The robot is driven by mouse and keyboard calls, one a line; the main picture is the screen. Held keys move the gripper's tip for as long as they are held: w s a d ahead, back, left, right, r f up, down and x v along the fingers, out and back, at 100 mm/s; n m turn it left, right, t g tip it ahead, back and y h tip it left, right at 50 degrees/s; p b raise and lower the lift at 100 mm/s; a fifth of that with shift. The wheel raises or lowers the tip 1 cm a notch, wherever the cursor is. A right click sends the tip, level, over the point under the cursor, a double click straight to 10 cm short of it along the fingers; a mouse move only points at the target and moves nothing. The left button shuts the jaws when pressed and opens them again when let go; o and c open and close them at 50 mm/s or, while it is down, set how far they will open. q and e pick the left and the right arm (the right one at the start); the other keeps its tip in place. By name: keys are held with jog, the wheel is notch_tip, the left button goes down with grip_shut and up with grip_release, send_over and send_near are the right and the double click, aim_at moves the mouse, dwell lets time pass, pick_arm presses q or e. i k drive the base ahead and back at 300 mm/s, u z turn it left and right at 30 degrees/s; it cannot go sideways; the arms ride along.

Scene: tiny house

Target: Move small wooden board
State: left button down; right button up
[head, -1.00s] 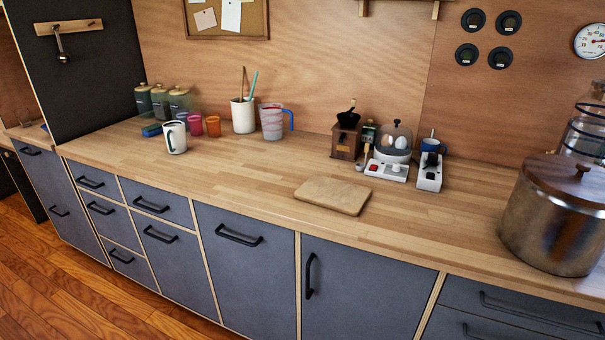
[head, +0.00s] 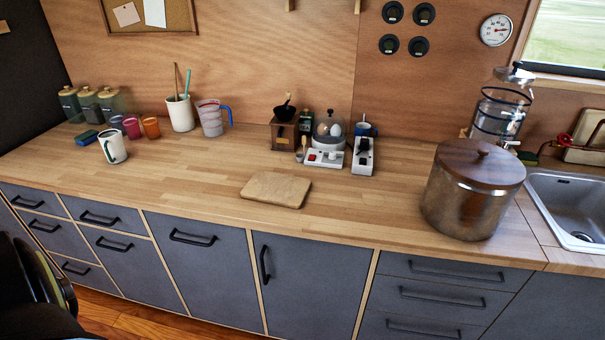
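The small wooden board (head: 276,189) lies flat on the wooden countertop (head: 200,200), near its front edge and above the grey cabinet doors. It is pale brown with rounded corners, and nothing rests on it. A dark, rounded part at the lower left corner appears to be part of my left arm. Neither gripper's fingers show in the head view.
A large lidded metal pot (head: 472,190) stands right of the board. A white mug (head: 113,147) is at left, a sink (head: 572,205) at right. Counter around the board is clear.

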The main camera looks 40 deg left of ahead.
aim_at(277, 189)
jog(key=z, duration=2.15)
jog(key=k, duration=1.7)
jog(key=u, duration=2)
jog(key=i, duration=0.5)
jog(key=z, duration=0.1)
